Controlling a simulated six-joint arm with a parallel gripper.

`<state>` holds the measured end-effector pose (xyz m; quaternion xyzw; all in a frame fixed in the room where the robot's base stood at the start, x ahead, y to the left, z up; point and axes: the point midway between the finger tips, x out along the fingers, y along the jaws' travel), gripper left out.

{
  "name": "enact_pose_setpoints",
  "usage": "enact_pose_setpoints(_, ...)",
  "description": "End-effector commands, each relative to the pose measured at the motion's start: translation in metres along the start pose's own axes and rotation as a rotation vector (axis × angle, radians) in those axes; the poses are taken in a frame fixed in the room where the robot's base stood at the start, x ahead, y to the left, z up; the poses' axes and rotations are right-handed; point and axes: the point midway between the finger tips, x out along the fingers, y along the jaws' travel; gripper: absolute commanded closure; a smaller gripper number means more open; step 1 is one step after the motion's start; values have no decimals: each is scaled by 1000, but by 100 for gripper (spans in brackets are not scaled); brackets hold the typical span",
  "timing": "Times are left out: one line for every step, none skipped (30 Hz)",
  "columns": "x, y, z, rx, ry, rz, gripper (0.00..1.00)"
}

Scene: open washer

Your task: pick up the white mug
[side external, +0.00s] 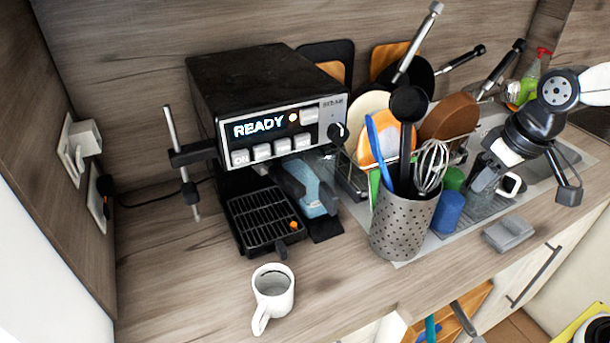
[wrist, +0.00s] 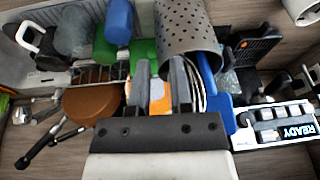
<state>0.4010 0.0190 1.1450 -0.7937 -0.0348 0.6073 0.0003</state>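A white mug (side external: 273,291) stands upright and empty on the wooden counter, in front of the coffee machine, with its handle toward the front. Part of it shows at the top right corner of the wrist view (wrist: 302,10). My gripper (side external: 482,180) is far to the right of it, over the sink and drainer area, at the right of the utensil holder. In the wrist view my gripper (wrist: 163,72) has its two fingers apart, with nothing visibly held between them. A second small white cup (side external: 511,184) with a dark inside is near my gripper at the drainer.
A perforated utensil holder (side external: 403,227) with tall utensils stands between my gripper and the mug. The coffee machine (side external: 262,95) with its drip tray (side external: 262,219) is behind the mug. A blue cup (side external: 448,212) and a grey sponge-like block (side external: 508,234) lie nearby. Counter around the mug is clear.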

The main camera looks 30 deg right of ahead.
Motion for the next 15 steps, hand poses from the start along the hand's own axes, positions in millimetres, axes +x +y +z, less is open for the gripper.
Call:
enact_pose_setpoints(1, -8, -4, -19, 13, -22, 74)
enact_pose_setpoints(1, -12, -7, -28, 22, -34, 74)
enact_pose_setpoints(2, -18, -10, -41, 34, -50, 74)
enact_pose_setpoints(2, -23, -13, -51, 44, -64, 74)
enact_pose_setpoints(2, -28, -15, -63, 53, -77, 74)
enact_pose_setpoints(3, -34, -19, -75, 67, -94, 74)
enact_pose_setpoints(3, -40, -21, -87, 76, -109, 74)
enact_pose_setpoints(4, -46, -24, -99, 89, -124, 74)
enact_pose_setpoints(4, -54, -28, -114, 104, -143, 74)
enact_pose_setpoints(4, -61, -32, -129, 119, -161, 74)
enact_pose_setpoints(4, -68, -35, -141, 134, -178, 74)
enact_pose_setpoints(4, -79, -40, -161, 157, -203, 74)
enact_pose_setpoints(3, -88, -43, -175, 174, -222, 74)
enact_pose_setpoints(3, -97, -47, -190, 193, -241, 74)
enact_pose_setpoints(3, -110, -52, -210, 219, -267, 74)
